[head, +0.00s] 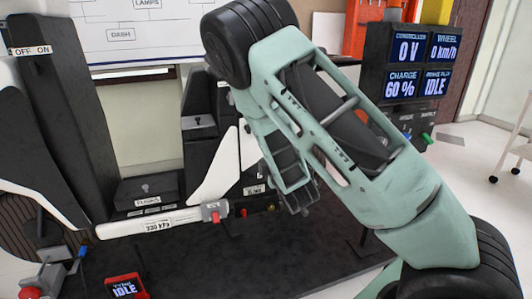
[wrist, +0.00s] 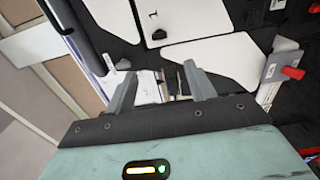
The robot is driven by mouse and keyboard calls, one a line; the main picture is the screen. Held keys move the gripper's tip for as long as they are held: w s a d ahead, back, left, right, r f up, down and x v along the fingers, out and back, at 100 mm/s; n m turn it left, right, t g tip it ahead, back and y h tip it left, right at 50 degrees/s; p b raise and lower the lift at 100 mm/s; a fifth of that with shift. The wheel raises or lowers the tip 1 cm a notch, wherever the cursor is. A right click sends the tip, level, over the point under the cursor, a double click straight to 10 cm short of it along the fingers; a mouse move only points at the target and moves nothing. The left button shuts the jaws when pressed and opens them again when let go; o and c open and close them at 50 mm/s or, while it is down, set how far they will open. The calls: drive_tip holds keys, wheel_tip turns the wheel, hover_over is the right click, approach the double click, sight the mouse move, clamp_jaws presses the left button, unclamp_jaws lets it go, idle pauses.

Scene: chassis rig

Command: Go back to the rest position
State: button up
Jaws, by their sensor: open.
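My teal arm spans the right half of the head view, and its end hangs down in front of the black rig. My gripper (wrist: 160,84) shows in the wrist view with its two grey fingers well apart and nothing between them. In the head view my gripper (head: 302,204) is at the lower end of the wrist, and its fingers are small and dark there. Beyond the fingers in the wrist view are white panels (wrist: 225,56) of the rig. No contact with the rig can be made out.
A black bench (head: 235,262) runs below the gripper. A white cylinder (head: 160,222) marked 330 kPa lies left of it. A display box (head: 408,60) stands at the upper right, and a red-framed screen (head: 126,288) at the lower left. Open floor (head: 470,160) is at the right.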

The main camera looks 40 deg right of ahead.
drive_tip(key=shift+s, duration=0.1)
idle(0.5)
drive_tip(key=s+a+f+m+g+y, duration=0.2)
drive_tip(key=a+m+g, duration=0.15)
drive_tip(key=a, duration=0.45)
drive_tip(key=s+a+f+m+g+y, duration=0.2)
drive_tip(key=s+a+m+g+y, duration=0.15)
drive_tip(key=a, duration=0.45)
drive_tip(key=s+a+r+g+y, duration=0.1)
drive_tip(key=s+a+r+g, duration=0.1)
drive_tip(key=s+a+g, duration=0.5)
drive_tip(key=s+a+r+g+y, duration=0.1)
drive_tip(key=s+a, duration=0.4)
drive_tip(key=s, duration=0.6)
drive_tip(key=s+r+g+h+p, duration=0.15)
drive_tip(key=s+r, duration=0.25)
drive_tip(key=s, duration=0.7)
wheel_tip(320, 180, up, 22)
drive_tip(key=p, duration=2.1)
drive_tip(key=shift+w+d+m+g+h, duration=0.3)
drive_tip(key=shift+w+d+g+h, duration=0.05)
drive_tip(key=shift+w+g+h, duration=0.1)
drive_tip(key=shift+f, duration=0.15)
